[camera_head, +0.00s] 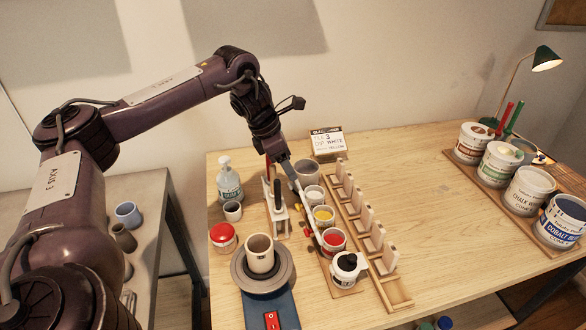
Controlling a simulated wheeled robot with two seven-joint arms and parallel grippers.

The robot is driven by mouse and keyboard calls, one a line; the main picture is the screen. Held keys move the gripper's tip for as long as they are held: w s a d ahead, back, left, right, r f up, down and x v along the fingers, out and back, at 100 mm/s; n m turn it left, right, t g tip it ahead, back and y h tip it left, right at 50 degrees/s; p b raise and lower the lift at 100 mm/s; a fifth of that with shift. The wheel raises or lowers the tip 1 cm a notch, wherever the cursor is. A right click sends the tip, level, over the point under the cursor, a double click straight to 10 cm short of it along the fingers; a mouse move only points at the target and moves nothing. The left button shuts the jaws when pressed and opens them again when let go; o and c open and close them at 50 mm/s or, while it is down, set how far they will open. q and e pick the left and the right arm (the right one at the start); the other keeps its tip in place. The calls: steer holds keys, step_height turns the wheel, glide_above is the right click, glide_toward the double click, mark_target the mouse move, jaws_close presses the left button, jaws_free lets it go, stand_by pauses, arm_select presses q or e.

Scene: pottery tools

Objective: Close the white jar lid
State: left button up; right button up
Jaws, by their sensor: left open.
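My left gripper (290,170), in the head view, points down over the back of the row of small glaze pots and is open. A pale, slender bar runs from it toward the red pot; I cannot tell whether it is a finger or a separate tool. A small white pot (314,195) stands in the row just right of the gripper. A large white tub labelled "CHALK W…" (527,192) stands at the far right, well away from the gripper. I cannot make out a separate lid on either one. My right gripper is not in view.
The row also holds yellow (323,214), red (333,240) and black (348,264) pots. A wooden rack (366,225) runs beside it. A beige cup (260,252) stands on a turntable at the front left. The table's middle right is clear.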

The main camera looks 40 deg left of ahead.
mark_target(294, 185)
arm_select(q)
steer(key=x, duration=0.4)
steer(key=shift+w+a+p, duration=0.2)
steer(key=shift+a+p, duration=0.1)
steer(key=shift+a, duration=0.05)
steer(key=shift+s+d+r, duration=0.1)
steer(key=c, duration=0.5)
jaws_close()
